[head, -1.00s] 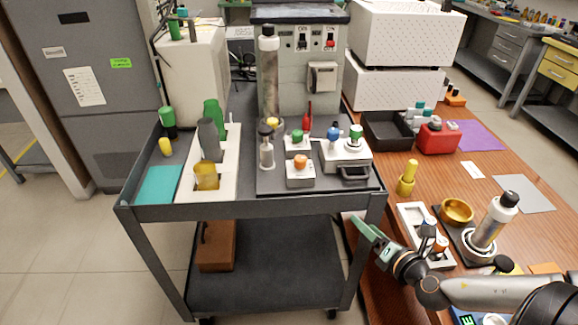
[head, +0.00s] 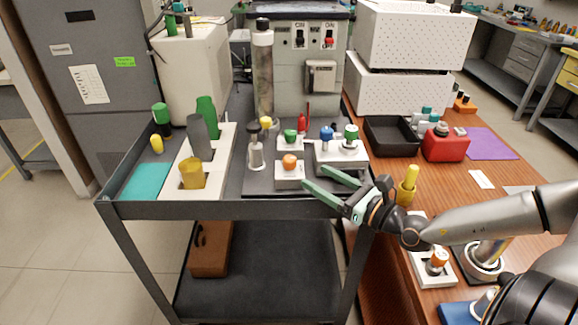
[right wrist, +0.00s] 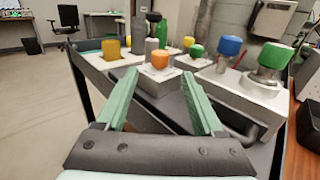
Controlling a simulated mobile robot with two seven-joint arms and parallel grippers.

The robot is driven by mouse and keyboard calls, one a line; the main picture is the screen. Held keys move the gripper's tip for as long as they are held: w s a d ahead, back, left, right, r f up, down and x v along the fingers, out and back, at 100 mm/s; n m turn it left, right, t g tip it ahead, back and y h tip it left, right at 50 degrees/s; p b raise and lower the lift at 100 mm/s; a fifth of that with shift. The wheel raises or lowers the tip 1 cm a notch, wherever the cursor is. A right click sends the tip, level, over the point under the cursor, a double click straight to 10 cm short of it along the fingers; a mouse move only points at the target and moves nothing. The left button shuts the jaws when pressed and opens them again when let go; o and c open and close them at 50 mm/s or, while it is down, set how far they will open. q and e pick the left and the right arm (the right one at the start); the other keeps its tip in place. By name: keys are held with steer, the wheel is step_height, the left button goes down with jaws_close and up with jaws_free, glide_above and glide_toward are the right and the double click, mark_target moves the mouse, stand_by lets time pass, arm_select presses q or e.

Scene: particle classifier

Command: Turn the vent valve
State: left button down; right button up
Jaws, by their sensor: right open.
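Several coloured knobs stand on white blocks on the cart's dark plate; I cannot tell which one is the vent valve. They are an orange knob (head: 290,162), a green knob (head: 290,136), a blue knob (head: 326,134) and another green knob (head: 351,131). My right gripper (head: 316,178) is open and empty over the plate's front right, beside the orange knob's block. In the right wrist view the orange knob (right wrist: 160,58) shows beyond and between the open fingertips (right wrist: 160,78), apart from them. The blue knob (right wrist: 230,45) is farther right. My left gripper is out of view.
A metal handle (right wrist: 236,132) sticks out from the right block, close to my right finger. A clear bottle (head: 256,153) stands left of the orange knob. A white rack (head: 212,165) fills the cart's left part. A yellow bottle (head: 407,188) stands on the wooden table.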

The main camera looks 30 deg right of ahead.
mark_target(295, 163)
steer(key=b+x, duration=0.1)
steer(key=x, duration=0.2)
steer(key=shift+w, duration=0.3)
steer(key=shift+x, duration=0.8)
steer(key=shift+w+r, duration=0.15)
steer(key=shift+w, duration=0.15)
steer(key=shift+p+x, duration=0.4)
steer(key=shift+x, duration=0.55)
steer(key=shift+p+x, duration=0.3)
steer(key=shift+x, duration=0.8)
steer(key=shift+a, duration=0.1)
jaws_close()
